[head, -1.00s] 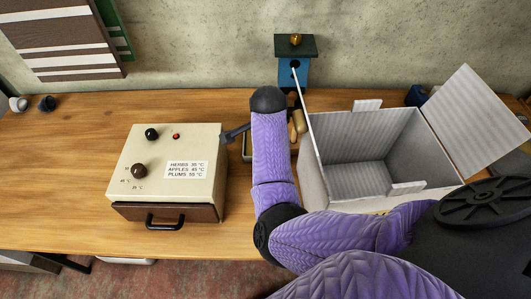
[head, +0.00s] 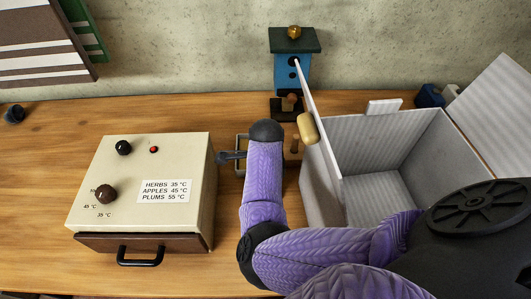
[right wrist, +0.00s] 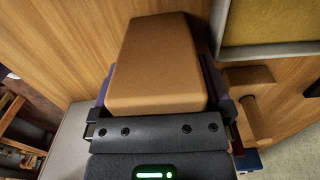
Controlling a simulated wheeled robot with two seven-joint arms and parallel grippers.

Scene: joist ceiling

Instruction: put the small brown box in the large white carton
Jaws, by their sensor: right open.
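The small brown box (right wrist: 160,65) fills the middle of the right wrist view, lying between the fingers of my right gripper (right wrist: 160,92). The gripper is open around it. In the head view my right gripper (head: 230,156) is mostly hidden behind my purple forearm, beside the beige appliance; I cannot make out the brown box there. The large white carton (head: 320,188) stands to the right of my forearm with its flaps up and its top open. The part of its inside that shows is empty. My left gripper is not in view.
The beige appliance (head: 125,170) with knobs and a drawer handle stands left of my gripper. A blue birdhouse-like box (head: 291,75) stands behind. A yellowish rounded object (head: 308,128) is by the carton's left flap.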

